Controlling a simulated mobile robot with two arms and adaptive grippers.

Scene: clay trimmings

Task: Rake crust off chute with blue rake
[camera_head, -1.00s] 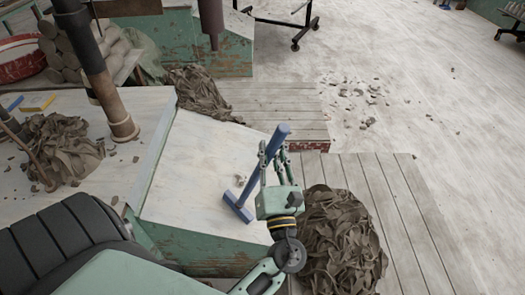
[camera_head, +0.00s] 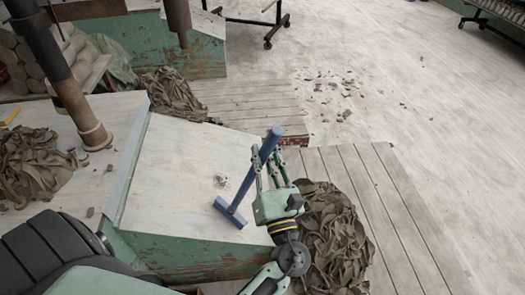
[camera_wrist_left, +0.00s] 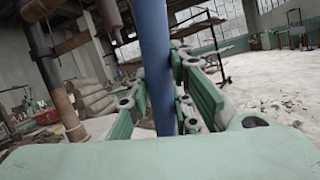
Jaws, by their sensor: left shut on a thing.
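The blue rake (camera_head: 229,212) is held by my left gripper (camera_head: 268,168), which is shut around its handle. The handle tilts up to the right, and its crossbar is low, at or just above the pale sloping chute (camera_head: 185,165), near its lower edge. I cannot tell whether the bar touches the surface. A small crumbly crust (camera_head: 221,181) lies on the chute just beyond the bar. In the left wrist view the blue handle (camera_wrist_left: 157,60) runs upright between the green fingers; the bar and chute are hidden there. My right gripper is not in view.
A heap of clay trimmings (camera_head: 330,235) lies right of the chute, beside my left gripper. Other heaps (camera_head: 172,97) and (camera_head: 35,165) lie behind and to the left. A brown pipe (camera_head: 80,112) stands at left. Crumbs (camera_head: 330,85) litter the open floor.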

